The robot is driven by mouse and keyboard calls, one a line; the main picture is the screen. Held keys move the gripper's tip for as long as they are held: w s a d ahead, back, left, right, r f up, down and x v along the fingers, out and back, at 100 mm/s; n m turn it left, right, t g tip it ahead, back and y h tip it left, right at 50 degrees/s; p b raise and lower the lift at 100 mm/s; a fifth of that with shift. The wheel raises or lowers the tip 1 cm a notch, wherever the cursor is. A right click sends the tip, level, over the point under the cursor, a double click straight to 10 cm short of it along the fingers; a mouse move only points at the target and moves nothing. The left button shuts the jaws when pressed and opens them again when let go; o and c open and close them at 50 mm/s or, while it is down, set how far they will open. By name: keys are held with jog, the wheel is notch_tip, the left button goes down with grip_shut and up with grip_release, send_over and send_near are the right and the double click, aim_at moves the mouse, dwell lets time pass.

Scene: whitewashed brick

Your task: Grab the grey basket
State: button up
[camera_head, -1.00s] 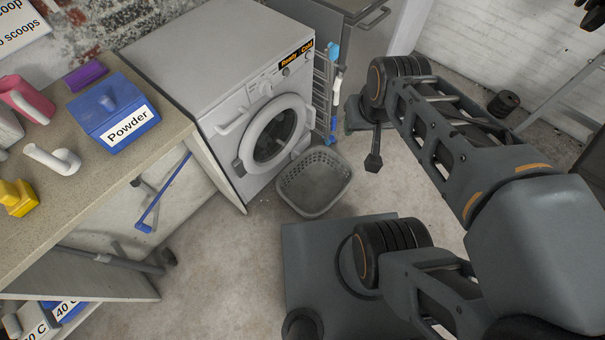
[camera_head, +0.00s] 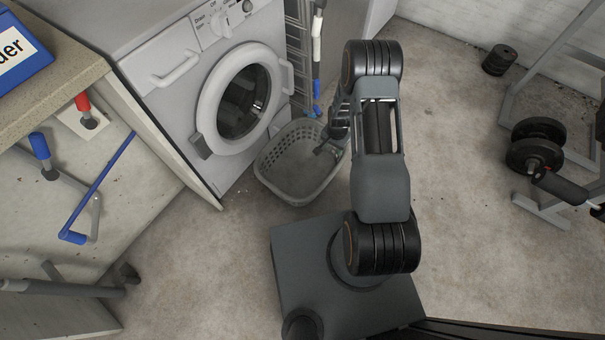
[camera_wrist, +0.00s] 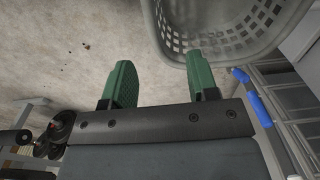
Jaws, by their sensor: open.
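The grey basket (camera_head: 283,178) stands on the floor in front of the washing machine in the head view. It is an open, rounded tub with perforated sides and looks empty. My gripper (camera_head: 325,147) is at the basket's right rim, partly hidden by my arm. In the wrist view, my gripper (camera_wrist: 163,84) has its two green fingers spread apart with nothing between them. The basket (camera_wrist: 200,38) shows there at the upper right. Its wall is close to the right finger; I cannot tell whether they touch.
The washing machine (camera_head: 172,97) with its round door stands behind the basket. A rack with blue-tipped bars (camera_head: 316,50) is beside it. A counter (camera_head: 60,75) is at left. Dumbbells (camera_head: 533,150) and a metal frame are at right.

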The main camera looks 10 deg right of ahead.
aim_at(331, 174)
jog(key=shift+m, duration=0.4)
jog(key=f+b, duration=0.1)
jog(key=f, duration=0.4)
jog(key=s+f+b, duration=0.1)
jog(key=f, duration=0.4)
jog(key=f+b, duration=0.2)
jog(key=f, duration=0.3)
jog(key=shift+s+d+f, duration=0.15)
jog(key=shift+s+d, duration=0.1)
jog(key=shift+s, duration=0.05)
jog(key=shift+s+f+b, duration=0.2)
jog(key=shift+f+b, duration=1.45)
jog(key=shift+f, duration=1.55)
jog(key=shift+r, duration=0.1)
grip_shut()
